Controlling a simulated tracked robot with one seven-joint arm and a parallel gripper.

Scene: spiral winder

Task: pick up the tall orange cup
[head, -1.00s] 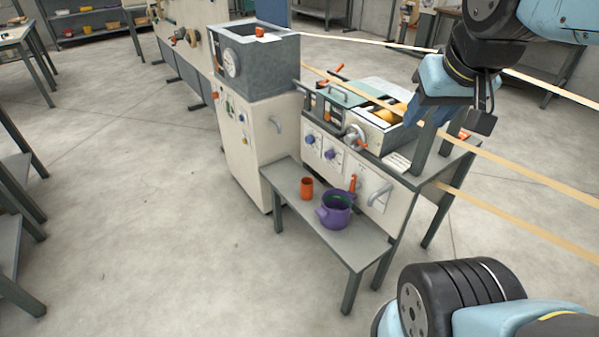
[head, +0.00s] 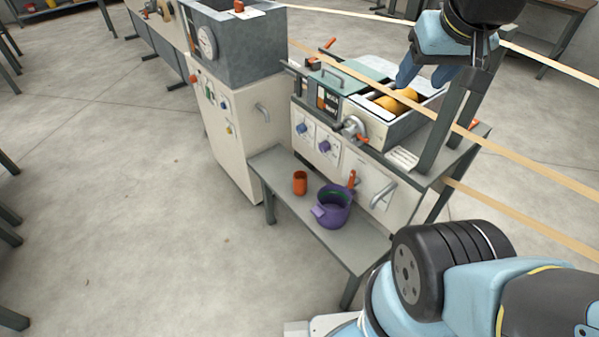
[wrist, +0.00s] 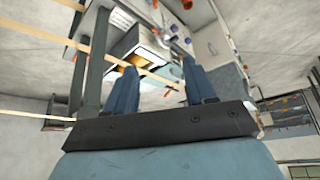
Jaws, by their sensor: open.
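The tall orange cup (head: 300,183) stands upright on the low grey bench (head: 335,243) in the head view, to the left of a purple pot (head: 333,206). Nothing touches the cup. My gripper (head: 422,80) is high at the upper right of the head view, in front of the machine's upper deck and well away from the cup. Its two blue fingers (wrist: 161,72) are apart with nothing between them in the wrist view. I cannot identify the cup for certain in the wrist view.
Behind the bench stands a cream machine with a handwheel (head: 354,129), yellow rollers (head: 397,101) and projecting handles. A cream cabinet (head: 232,130) stands at its left. Pale strips (head: 520,165) cross the right side. The floor (head: 130,220) left of the bench is open.

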